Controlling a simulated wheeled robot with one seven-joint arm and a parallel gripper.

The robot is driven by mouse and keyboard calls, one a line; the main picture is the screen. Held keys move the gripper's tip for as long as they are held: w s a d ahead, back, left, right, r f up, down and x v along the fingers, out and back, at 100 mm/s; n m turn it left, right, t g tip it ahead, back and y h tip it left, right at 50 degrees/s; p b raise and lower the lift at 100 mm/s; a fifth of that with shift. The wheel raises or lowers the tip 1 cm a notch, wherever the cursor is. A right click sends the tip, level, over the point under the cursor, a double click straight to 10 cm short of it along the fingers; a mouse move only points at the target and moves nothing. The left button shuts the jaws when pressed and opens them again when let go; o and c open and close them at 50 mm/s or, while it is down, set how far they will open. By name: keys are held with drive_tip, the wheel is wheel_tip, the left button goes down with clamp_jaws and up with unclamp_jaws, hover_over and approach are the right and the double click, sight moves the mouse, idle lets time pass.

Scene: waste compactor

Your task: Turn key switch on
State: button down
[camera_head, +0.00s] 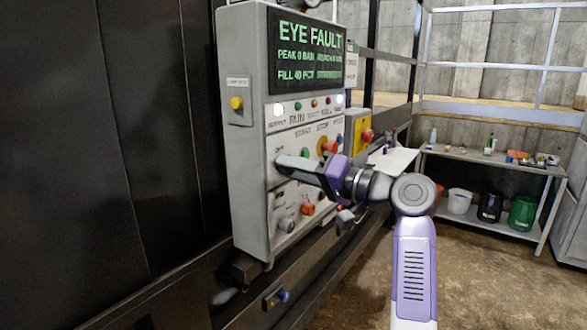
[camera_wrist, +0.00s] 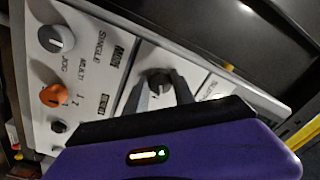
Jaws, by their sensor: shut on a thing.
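The grey control panel (camera_head: 245,140) stands at the centre-left of the head view. My gripper (camera_head: 284,166) reaches its front from the right, below the upper row of buttons, and hides the part it holds there. In the wrist view my gripper (camera_wrist: 160,88) has its two grey fingers on either side of a small dark round knob, which looks like the key switch (camera_wrist: 158,77). The fingers are shut on it. Its turned position is hard to tell. A grey selector knob (camera_wrist: 56,39) and an orange selector knob (camera_wrist: 54,96) sit to the left.
The panel's screen (camera_head: 306,52) reads "EYE FAULT". A red button on a yellow box (camera_head: 362,137) juts out right of the panel. A shelf table (camera_head: 490,162) with buckets stands at the back right. The brown floor in front is clear.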

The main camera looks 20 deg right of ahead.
drive_tip(key=c, duration=1.1)
unclamp_jaws()
drive_tip(key=shift+o, duration=0.2)
drive_tip(key=b+v, duration=0.2)
drive_tip(key=v, duration=0.6)
drive_tip(key=shift+w, duration=0.1)
